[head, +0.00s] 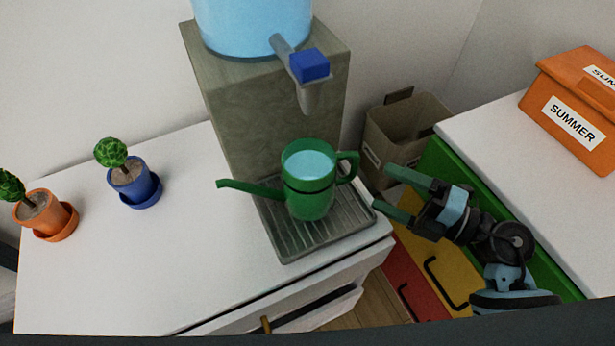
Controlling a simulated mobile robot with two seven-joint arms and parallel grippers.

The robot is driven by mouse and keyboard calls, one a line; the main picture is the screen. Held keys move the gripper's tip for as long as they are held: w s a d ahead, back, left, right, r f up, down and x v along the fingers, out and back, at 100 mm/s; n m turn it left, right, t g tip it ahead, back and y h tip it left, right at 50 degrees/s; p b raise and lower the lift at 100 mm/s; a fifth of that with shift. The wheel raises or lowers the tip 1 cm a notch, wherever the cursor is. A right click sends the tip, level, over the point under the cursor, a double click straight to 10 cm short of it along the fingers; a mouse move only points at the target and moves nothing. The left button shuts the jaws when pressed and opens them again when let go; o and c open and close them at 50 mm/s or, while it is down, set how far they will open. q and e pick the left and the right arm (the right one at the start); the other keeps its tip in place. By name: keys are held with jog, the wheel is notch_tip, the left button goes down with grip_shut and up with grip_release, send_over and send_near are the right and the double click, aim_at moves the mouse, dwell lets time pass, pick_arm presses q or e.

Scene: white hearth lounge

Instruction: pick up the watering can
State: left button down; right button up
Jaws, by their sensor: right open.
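The green watering can (311,195) stands upright on the grey ribbed drip tray (283,246), below the dispenser's tap. Light blue water shows at its open top. Its spout points left and its handle is on the right. My right gripper (381,192) is open and empty, just right of the can. Its two green fingers point left toward the handle and appear apart from it. My left gripper is not in view.
The dispenser (220,110) has a blue-levered tap (310,66) above the can. Potted plants, one blue (135,190) and one orange (46,218), stand left. An orange SUMMER box (575,110) sits on the right counter. A brown bin (405,130) stands in the gap behind my right gripper.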

jog(key=shift+x, duration=0.95)
jog(key=shift+w+p+x, duration=0.25)
jog(key=shift+p+x, duration=0.05)
jog(key=shift+x, duration=2.5)
jog(key=shift+d, duration=0.2)
jog(key=shift+c, duration=0.4)
jog(key=c, duration=1.2)
jog(key=shift+c, duration=0.5)
jog(key=shift+r, duration=0.15)
